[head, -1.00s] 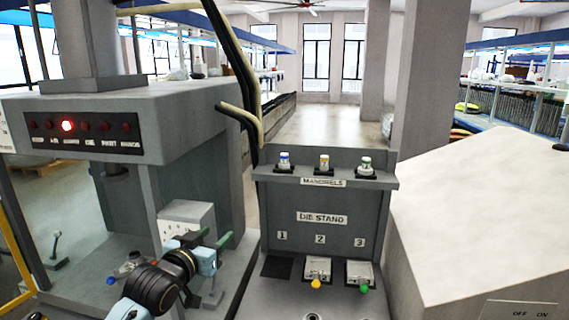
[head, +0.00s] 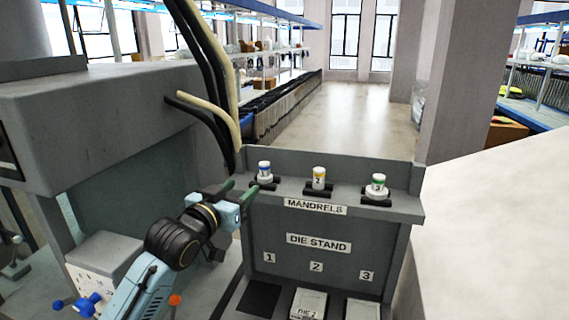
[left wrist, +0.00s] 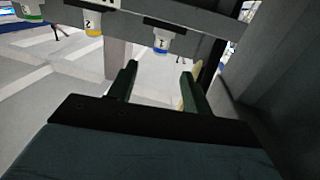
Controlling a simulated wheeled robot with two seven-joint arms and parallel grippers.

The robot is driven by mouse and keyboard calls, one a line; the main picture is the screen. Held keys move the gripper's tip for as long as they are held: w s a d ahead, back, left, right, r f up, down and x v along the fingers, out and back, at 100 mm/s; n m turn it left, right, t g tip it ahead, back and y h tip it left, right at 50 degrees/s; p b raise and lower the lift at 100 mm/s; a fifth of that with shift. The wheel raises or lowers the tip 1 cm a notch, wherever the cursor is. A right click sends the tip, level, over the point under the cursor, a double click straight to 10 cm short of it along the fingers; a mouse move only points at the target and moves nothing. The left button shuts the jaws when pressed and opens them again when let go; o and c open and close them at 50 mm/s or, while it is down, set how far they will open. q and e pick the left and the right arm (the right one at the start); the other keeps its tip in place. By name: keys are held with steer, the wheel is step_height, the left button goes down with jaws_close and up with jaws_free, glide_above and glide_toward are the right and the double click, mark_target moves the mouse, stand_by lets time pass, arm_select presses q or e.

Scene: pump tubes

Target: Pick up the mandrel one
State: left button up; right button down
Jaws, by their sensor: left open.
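Mandrel one (head: 264,170), a small white cylinder with a blue band, stands upright in a dark holder at the left end of the mandrel shelf (head: 290,187). It also shows in the left wrist view (left wrist: 162,40), ahead of my fingers and roughly between their lines. My left gripper (head: 240,190) is open and empty, just left of mandrel one, its green fingers pointing toward it. Both fingers also show in the left wrist view (left wrist: 158,85), apart from the mandrel. My right gripper is not in view.
Yellow-banded mandrel two (head: 319,177) and green-banded mandrel three (head: 377,184) stand to the right on the same shelf. The die stand (head: 318,258) is below. A grey machine (head: 100,120) with hanging cables (head: 205,70) is at the left. A pale surface (head: 500,230) is at the right.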

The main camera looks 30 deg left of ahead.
mark_target(262, 169)
arm_select(q)
steer(key=w, duration=0.2)
steer(key=w+p, duration=0.1)
steer(key=w, duration=0.4)
steer(key=shift+w+a+r+p, duration=0.25)
steer(key=shift+a+p, duration=0.1)
steer(key=shift+w, duration=0.25)
steer(key=w, duration=0.1)
steer(key=w+p, duration=0.1)
steer(key=w, duration=0.1)
steer(key=shift+a+f, duration=0.1)
steer(key=shift+a, duration=0.15)
steer(key=shift+w+f+p, duration=0.1)
steer(key=shift+w+p, duration=0.2)
steer(key=shift+w, duration=0.5)
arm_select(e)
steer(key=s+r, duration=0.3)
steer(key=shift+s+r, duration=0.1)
arm_select(q)
jaws_close()
